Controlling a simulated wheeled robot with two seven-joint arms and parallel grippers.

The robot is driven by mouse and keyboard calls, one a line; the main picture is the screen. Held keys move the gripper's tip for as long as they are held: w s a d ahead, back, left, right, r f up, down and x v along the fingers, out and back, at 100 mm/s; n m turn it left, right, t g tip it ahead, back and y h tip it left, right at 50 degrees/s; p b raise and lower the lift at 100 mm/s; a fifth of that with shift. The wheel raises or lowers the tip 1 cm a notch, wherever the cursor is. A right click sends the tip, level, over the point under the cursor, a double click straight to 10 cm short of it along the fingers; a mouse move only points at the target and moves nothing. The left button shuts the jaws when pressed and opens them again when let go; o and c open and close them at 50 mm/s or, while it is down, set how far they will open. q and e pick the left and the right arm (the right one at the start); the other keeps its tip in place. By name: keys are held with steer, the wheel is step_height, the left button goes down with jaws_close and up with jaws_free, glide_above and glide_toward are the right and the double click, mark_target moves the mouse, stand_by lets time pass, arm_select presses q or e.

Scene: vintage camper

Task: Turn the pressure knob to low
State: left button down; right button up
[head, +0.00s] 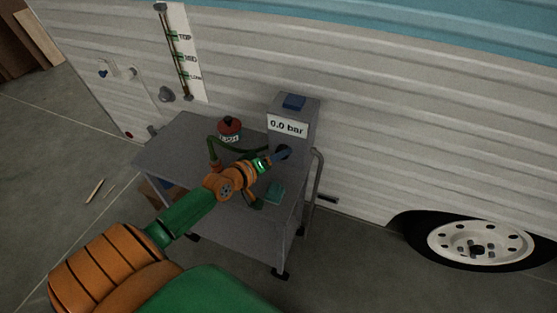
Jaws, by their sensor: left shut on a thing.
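The pressure knob (284,152) is a dark round knob on the front of a grey box (292,122). The box stands on a grey cart and its display (287,126) reads 0.0 bar. My left gripper (277,156) reaches up from the lower left and is shut on the knob. The gripper covers part of the knob, so I cannot tell which setting it points to. My right gripper is not in view.
The grey cart (172,150) stands against the camper wall (390,110). A red and black can (229,129), a green hose (243,149) and a teal item (275,192) are near my left arm. A gauge strip (184,55) marked TOP, MID and LOW hangs behind. A wheel (480,243) is at the right.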

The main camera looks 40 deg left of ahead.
arm_select(q)
steer(key=shift+f+n+h+b, duration=0.15)
steer(key=shift+n+h+b, duration=0.25)
steer(key=shift+b, duration=0.55)
steer(key=shift+c, duration=1.6)
jaws_free()
steer(key=p+v, duration=0.1)
steer(key=v, duration=0.6)
steer(key=shift+f, duration=0.1)
